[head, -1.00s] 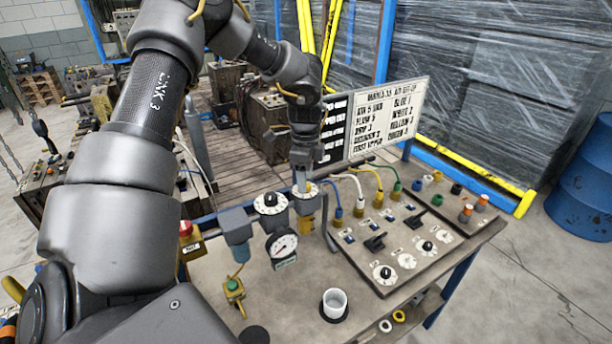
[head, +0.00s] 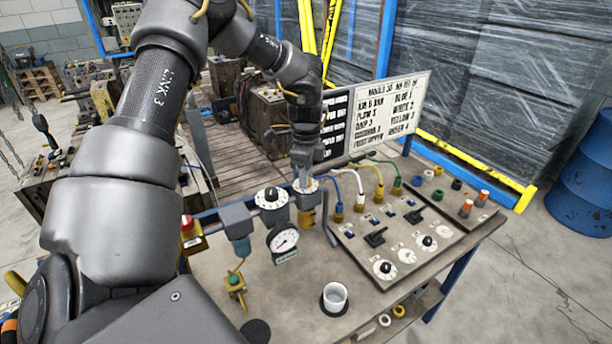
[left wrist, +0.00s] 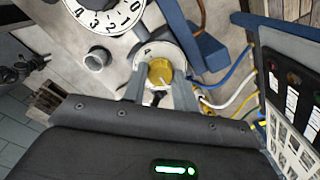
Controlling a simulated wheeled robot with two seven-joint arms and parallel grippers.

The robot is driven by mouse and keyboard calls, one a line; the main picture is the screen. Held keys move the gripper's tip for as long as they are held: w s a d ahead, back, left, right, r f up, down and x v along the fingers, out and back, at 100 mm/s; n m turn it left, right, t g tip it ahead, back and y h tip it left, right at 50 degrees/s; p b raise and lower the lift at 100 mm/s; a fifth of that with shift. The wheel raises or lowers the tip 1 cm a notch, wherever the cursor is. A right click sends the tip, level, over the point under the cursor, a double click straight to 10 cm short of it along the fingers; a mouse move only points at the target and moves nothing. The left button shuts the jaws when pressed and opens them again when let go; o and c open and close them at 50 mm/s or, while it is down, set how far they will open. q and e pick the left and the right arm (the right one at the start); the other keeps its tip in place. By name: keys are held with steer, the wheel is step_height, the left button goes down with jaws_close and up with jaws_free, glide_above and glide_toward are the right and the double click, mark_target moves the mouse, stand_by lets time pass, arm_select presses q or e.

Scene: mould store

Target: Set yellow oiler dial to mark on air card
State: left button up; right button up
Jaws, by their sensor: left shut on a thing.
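The yellow oiler (head: 307,202) stands at the back of the bench, right of a regulator with a white numbered dial (head: 271,198). My left gripper (head: 305,180) points down onto the oiler's top. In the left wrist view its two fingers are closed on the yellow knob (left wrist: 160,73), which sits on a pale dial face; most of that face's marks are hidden. The air card (head: 390,117) is the white printed sheet on the board behind the bench; it has lines for flow, drip and colours, too small to read surely. My right gripper is not in view.
A white cup (head: 335,297) stands near the front edge. A sloped panel (head: 388,268) with knobs, levers and coloured hoses fills the right side. A red-topped yellow box (head: 191,236) is at left.

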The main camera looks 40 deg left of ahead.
arm_select(q)
steer(key=shift+f+m+b, duration=0.25)
steer(key=shift+m+b, duration=0.15)
steer(key=shift+b, duration=0.25)
steer(key=m+b, duration=0.3)
steer(key=b, duration=0.1)
steer(key=m+b, duration=0.1)
steer(key=m, duration=0.1)
steer(key=shift+m, duration=0.4)
steer(key=m+b, duration=0.1)
steer(key=m, duration=0.1)
steer(key=shift+r+m, duration=0.1)
steer(key=shift+m, duration=0.3)
steer(key=m, duration=0.3)
steer(key=shift+s, duration=0.1)
steer(key=m, duration=0.5)
steer(key=shift+r, duration=0.1)
steer(key=m, duration=0.4)
steer(key=shift+p, duration=0.3)
steer(key=m, duration=0.5)
steer(key=shift+p, duration=0.3)
